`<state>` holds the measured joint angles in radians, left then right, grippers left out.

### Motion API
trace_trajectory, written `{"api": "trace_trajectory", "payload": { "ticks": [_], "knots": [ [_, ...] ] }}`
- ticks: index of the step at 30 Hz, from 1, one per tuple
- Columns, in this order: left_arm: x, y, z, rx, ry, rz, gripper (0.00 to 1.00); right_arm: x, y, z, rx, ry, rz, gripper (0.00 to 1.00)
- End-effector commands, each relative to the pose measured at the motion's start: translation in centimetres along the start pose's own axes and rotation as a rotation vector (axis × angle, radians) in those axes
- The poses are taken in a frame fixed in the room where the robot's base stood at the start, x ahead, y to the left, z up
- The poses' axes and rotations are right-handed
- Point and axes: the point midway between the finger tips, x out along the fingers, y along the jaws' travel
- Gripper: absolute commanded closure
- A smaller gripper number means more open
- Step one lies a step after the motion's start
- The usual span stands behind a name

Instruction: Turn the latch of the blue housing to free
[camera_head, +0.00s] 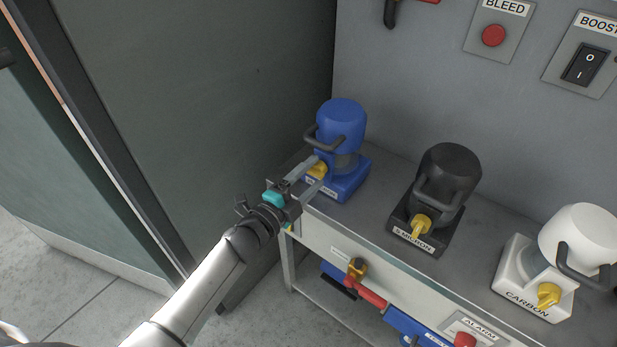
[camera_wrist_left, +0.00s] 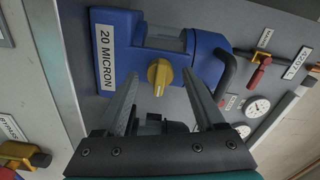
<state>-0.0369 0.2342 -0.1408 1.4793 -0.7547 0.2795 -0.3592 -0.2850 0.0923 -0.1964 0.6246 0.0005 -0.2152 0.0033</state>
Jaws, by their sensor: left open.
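The blue housing (camera_head: 341,120) stands at the left end of the grey bench, with a dark handle on its front. Its yellow latch (camera_head: 318,169) is low on the front of the blue base and partly hidden by my gripper. My left gripper (camera_head: 312,176) is open in front of it. In the left wrist view the latch (camera_wrist_left: 159,74) shows between my two finger tips (camera_wrist_left: 160,84), with a gap on each side. The label beside it on the blue housing (camera_wrist_left: 120,55) reads "20 MICRON". My right gripper is not seen.
A black housing (camera_head: 447,178) and a white housing (camera_head: 583,240) with yellow latches stand to the right on the bench (camera_head: 385,225). Red and blue valve handles (camera_head: 366,292) are below its front edge. A dark green cabinet (camera_head: 200,110) is to the left.

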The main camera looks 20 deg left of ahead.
Motion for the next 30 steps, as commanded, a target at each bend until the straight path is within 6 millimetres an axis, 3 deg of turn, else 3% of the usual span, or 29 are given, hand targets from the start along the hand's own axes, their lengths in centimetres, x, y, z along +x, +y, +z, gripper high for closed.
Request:
{"api": "trace_trajectory", "payload": {
  "ticks": [8,24,30],
  "knots": [
    [-2.1,0.0,0.0,-0.002,0.000,0.002,0.29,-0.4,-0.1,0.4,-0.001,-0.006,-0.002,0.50],
    [-11.8,0.1,0.0,-0.001,-0.001,0.003,0.29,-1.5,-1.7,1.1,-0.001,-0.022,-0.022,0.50],
    [-14.3,0.0,0.0,-0.001,-0.002,0.001,0.29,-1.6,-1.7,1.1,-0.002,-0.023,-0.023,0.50]
  ]
}}
